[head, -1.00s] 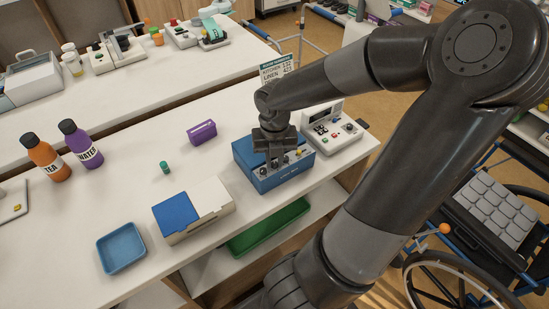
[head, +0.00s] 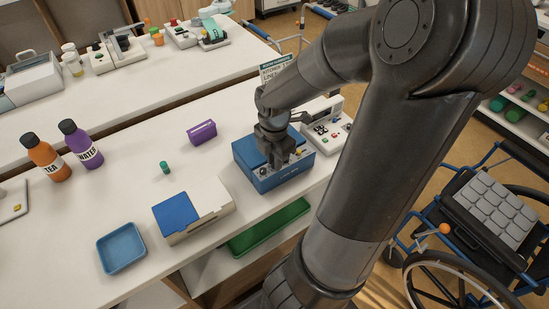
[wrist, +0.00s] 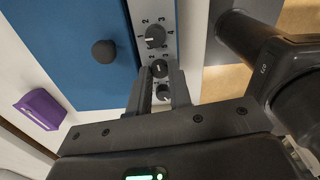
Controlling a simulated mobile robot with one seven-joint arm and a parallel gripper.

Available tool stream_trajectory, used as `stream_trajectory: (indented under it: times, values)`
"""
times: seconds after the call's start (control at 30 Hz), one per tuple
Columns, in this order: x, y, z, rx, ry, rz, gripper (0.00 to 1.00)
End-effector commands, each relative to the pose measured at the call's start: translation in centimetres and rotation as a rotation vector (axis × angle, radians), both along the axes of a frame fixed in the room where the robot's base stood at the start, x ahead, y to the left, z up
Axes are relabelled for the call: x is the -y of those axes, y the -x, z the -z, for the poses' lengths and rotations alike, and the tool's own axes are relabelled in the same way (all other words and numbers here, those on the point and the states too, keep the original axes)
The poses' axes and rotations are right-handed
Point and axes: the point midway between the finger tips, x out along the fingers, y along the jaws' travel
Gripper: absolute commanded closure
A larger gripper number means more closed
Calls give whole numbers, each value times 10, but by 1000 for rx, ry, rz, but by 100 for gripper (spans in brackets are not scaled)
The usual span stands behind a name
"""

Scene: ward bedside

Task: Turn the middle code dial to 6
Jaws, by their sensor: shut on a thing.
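The blue code box (head: 270,184) stands on the white bedside counter, with a grey dial strip along its front. In the wrist view the strip shows three dials in a row. The middle dial (wrist: 160,69) sits between the fingertips of my gripper (wrist: 159,72), which is shut on it. One outer dial (wrist: 155,37) is clear of the fingers, with numbers around it. The other outer dial (wrist: 163,92) shows between the fingers, nearer the palm. The fingers hide most numbers around the middle dial, so I cannot tell its setting. In the head view my gripper (head: 279,160) covers part of the box.
A white device with buttons (head: 327,125) stands right behind the box. A cream-and-blue box (head: 208,203), a blue tray (head: 121,247), a purple case (head: 202,132) and a small green cylinder (head: 165,167) are to the left. A black knob (wrist: 103,52) stands on the blue lid.

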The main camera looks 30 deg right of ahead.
Motion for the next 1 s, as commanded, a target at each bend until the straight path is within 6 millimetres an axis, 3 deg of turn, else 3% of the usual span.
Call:
stream_trajectory:
  times: [1.0]
  values:
    - [-1, -2, -1, 4, 0, 963, 100]
